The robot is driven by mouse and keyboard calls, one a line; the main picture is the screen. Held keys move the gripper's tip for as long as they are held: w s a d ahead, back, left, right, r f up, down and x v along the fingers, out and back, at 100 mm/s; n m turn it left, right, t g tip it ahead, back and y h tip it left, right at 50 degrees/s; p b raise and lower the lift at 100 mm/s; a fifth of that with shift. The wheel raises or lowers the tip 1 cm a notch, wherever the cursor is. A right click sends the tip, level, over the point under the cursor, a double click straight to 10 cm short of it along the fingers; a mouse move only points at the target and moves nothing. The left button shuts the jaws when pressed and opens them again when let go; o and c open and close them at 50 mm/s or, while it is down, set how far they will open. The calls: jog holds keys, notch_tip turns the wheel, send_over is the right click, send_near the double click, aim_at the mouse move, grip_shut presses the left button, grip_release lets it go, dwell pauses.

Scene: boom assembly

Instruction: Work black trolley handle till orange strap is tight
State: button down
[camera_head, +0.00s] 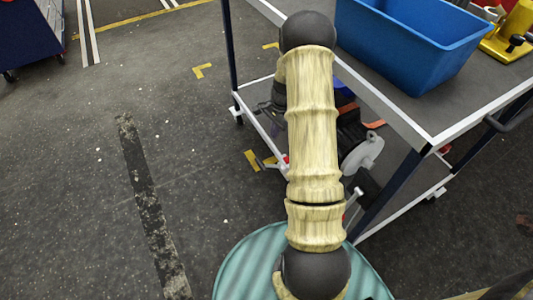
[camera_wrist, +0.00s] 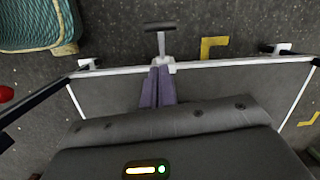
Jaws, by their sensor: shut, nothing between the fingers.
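In the wrist view, a dark grey T-shaped handle (camera_wrist: 158,30) stands out from the white rim of the trolley's lower shelf. My gripper (camera_wrist: 161,70) has its two purple-grey fingers together and empty. Their tips appear in line with the foot of the handle; whether they touch it I cannot tell. In the head view my arm hides the gripper. An orange strip (camera_head: 375,124) shows on the trolley's lower level, partly covered; I cannot tell if it is the strap or how tight it is.
The trolley's (camera_head: 424,138) top carries a blue bin (camera_head: 415,45) and a yellow tool (camera_head: 507,34). Dark posts and white rims bound the lower shelf, where several dark objects and a grey part (camera_head: 362,155) lie.

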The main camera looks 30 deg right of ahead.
jog(key=shift+w+d+f+m, duration=0.2)
jog(key=shift+d+f+m, duration=0.6)
jog(key=shift+d+f, duration=0.3)
jog(key=shift+f, duration=0.15)
jog(key=b, duration=0.2)
send_over(272, 166)
jog(key=f, duration=0.6)
jog(key=d+f, duration=0.1)
jog(key=f, duration=0.3)
jog(key=shift+w, duration=0.3)
jog(key=shift+a+f, duration=0.3)
jog(key=shift+a, duration=0.3)
jog(key=shift+a+f, duration=0.25)
jog(key=shift+a, duration=0.3)
jog(key=shift+a+f+b, duration=0.3)
jog(key=shift+a+b, duration=0.05)
jog(key=shift+a, duration=0.15)
